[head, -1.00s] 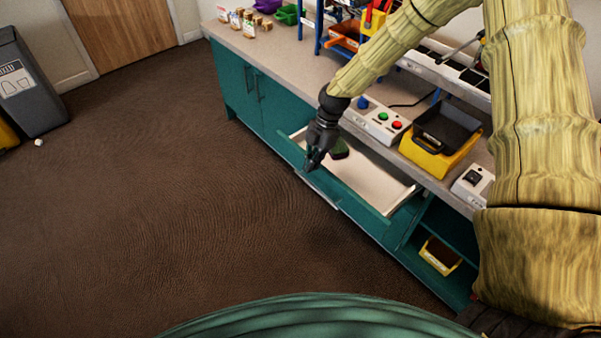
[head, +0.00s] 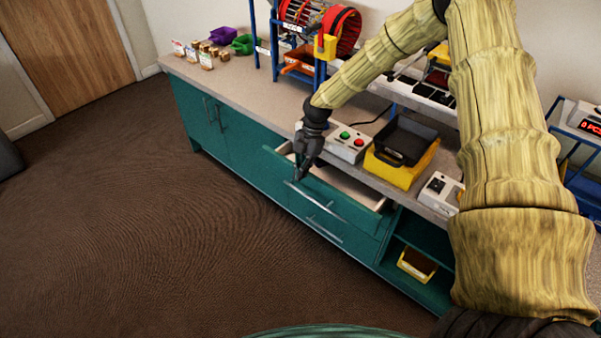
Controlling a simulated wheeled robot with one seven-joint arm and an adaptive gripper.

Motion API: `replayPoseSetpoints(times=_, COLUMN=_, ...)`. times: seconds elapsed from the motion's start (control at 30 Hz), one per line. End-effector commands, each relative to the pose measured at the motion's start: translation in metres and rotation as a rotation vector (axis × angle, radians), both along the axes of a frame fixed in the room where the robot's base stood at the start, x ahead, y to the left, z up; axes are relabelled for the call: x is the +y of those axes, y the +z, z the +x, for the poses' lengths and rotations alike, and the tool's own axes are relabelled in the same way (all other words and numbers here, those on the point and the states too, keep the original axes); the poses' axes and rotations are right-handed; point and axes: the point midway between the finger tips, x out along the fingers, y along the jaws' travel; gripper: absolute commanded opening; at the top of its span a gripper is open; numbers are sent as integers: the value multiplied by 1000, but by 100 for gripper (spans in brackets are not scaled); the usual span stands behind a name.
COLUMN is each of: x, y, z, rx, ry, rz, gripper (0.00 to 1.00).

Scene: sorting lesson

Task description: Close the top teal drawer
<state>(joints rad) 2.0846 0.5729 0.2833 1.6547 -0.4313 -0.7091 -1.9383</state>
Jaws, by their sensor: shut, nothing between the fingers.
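The top teal drawer (head: 343,205) stands partly open below the counter, in the middle of the head view. A strip of its pale inside shows behind the teal front. A long metal handle runs along that front. My gripper (head: 299,176) is dark and shut, with nothing held. Its fingertips point down at the upper left part of the drawer front, by the handle's left end. I cannot tell whether they touch it. The gripper hides part of the drawer's left side.
A shut lower drawer (head: 325,230) lies beneath. The counter (head: 245,83) carries a button box (head: 347,143), a yellow bin (head: 396,172) and racks. Open shelves with a small yellow bin (head: 416,265) are at right. The brown floor (head: 150,230) in front is clear.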

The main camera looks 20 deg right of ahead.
Motion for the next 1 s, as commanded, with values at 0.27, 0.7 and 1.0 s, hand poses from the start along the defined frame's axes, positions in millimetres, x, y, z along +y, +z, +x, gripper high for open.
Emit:
replayPoseSetpoints(times=0.27, x=8, y=1, z=-3, rx=0, ry=2, rz=0, gripper=0)
replayPoseSetpoints(times=0.7, x=23, y=39, z=-5, rx=-3, ry=-1, rz=2, gripper=0)
replayPoseSetpoints(times=1.0, x=9, y=81, z=1, rx=-1, ry=-2, rz=1, gripper=0)
